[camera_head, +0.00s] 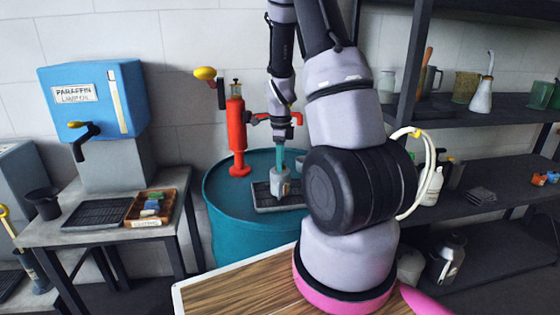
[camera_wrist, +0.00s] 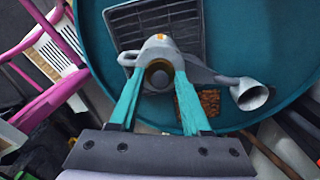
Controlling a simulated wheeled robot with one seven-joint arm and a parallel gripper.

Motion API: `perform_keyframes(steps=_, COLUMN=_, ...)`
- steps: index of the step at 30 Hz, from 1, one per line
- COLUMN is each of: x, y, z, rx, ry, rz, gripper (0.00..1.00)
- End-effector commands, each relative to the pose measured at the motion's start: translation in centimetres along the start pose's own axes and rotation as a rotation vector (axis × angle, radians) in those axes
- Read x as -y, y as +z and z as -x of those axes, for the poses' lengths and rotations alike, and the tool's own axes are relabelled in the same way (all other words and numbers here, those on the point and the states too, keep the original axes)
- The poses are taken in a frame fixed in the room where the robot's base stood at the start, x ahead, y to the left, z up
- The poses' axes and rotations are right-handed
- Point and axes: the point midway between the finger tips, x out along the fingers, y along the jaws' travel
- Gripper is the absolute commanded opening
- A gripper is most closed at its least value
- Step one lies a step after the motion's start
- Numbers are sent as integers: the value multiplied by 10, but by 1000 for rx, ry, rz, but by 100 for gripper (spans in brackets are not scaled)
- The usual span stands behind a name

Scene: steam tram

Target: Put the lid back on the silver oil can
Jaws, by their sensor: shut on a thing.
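The silver oil can (camera_head: 281,184) stands on a dark ribbed tray on the teal drum. In the wrist view the can (camera_wrist: 162,46) shows its grey body, with an orange mark on top. My gripper (camera_head: 280,163) points straight down over the can; its teal fingertips are at the can's top. In the wrist view my gripper (camera_wrist: 160,85) is shut on the lid (camera_wrist: 158,76), a small round piece with a dark middle, directly over the can's mouth. The lid hides the mouth, so I cannot tell whether it is seated or just above.
The tray (camera_head: 262,200) lies on the drum (camera_head: 226,205). A red pump (camera_head: 238,135) stands behind left. A blue paraffin box (camera_head: 90,100) is far left; shelves (camera_head: 480,120) of bottles are right.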

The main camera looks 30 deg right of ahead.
Motion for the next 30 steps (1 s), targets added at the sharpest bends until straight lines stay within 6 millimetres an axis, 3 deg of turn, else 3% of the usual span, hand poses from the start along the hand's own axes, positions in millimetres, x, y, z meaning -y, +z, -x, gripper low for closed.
perform_keyframes(steps=6, x=0, y=0, z=0, rx=0, ry=0, rz=0, gripper=0)
perform_keyframes(steps=7, x=0, y=0, z=0, rx=0, ry=0, rz=0, gripper=59)
perform_keyframes(steps=9, x=0, y=0, z=0, rx=0, ry=0, rz=0, gripper=83)
perform_keyframes(steps=16, x=0, y=0, z=0, rx=0, ry=0, rz=0, gripper=83)
perform_keyframes(steps=18, x=0, y=0, z=0, rx=0, ry=0, rz=0, gripper=100)
perform_keyframes(steps=30, x=1, y=1, z=9, rx=1, ry=-3, rz=1, gripper=100)
